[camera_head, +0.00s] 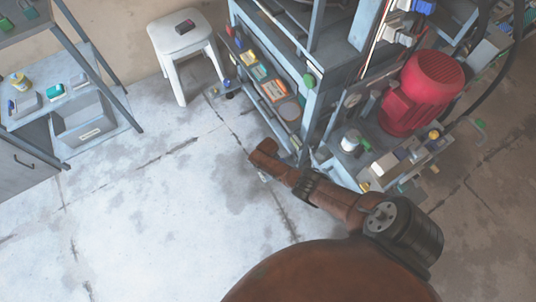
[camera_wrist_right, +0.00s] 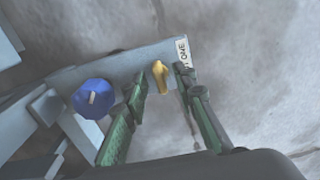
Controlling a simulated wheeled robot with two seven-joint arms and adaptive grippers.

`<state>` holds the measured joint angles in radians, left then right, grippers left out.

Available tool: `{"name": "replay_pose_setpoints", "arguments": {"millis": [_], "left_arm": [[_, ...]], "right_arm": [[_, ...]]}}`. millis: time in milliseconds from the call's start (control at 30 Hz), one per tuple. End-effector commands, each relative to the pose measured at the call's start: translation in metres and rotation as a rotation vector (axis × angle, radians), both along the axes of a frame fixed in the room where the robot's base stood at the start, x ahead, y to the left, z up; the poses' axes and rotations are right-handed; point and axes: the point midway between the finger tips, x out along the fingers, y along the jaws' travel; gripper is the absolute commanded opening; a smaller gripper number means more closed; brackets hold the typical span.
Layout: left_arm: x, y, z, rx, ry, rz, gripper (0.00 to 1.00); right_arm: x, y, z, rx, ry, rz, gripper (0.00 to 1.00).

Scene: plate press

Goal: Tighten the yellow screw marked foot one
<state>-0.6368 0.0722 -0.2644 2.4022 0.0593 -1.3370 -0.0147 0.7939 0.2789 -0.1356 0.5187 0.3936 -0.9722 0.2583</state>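The yellow screw (camera_wrist_right: 160,76) is on a grey-blue metal foot plate (camera_wrist_right: 122,73) in the right wrist view. A white label (camera_wrist_right: 183,54) reading "ONE", partly hidden, is at the plate's end beside it. My right gripper (camera_wrist_right: 162,78) is open, with its two green fingers on either side of the screw. A small gap shows between the screw and each finger, so I see no grip on it. In the head view my right arm reaches toward the foot of the blue-grey press frame (camera_head: 312,120), and the screw cannot be made out. My left gripper is not in view.
A blue knob (camera_wrist_right: 93,98) sits left of the fingers in the right wrist view. In the head view a red motor (camera_head: 422,92) is on the press. A white stool (camera_head: 184,42) and a shelf (camera_head: 88,140) with a grey bin stand left. The floor between is clear.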

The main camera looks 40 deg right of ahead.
Motion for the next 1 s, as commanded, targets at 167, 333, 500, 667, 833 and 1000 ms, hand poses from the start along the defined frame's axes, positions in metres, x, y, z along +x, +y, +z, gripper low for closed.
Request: {"name": "replay_pose_setpoints", "arguments": {"millis": [167, 333, 500, 667, 833, 1000], "left_arm": [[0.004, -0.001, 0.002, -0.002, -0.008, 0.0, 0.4], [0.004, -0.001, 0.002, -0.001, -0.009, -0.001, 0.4], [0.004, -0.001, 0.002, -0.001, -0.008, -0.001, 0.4], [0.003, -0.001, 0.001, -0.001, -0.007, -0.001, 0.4], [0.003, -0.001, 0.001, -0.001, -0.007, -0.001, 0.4], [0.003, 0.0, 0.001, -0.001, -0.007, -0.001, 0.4]], "right_arm": [[0.0, 0.0, 0.0, 0.0, 0.0, 0.001, 0.25], [0.0, 0.001, 0.003, 0.002, 0.0, 0.002, 0.25], [0.001, 0.002, 0.015, 0.005, -0.001, 0.004, 0.25], [0.0, 0.0, 0.033, 0.0, -0.002, 0.0, 0.25], [0.0, 0.0, 0.058, 0.0, -0.003, 0.002, 0.25], [0.0, 0.0, 0.086, 0.0, -0.003, 0.0, 0.25]]}}
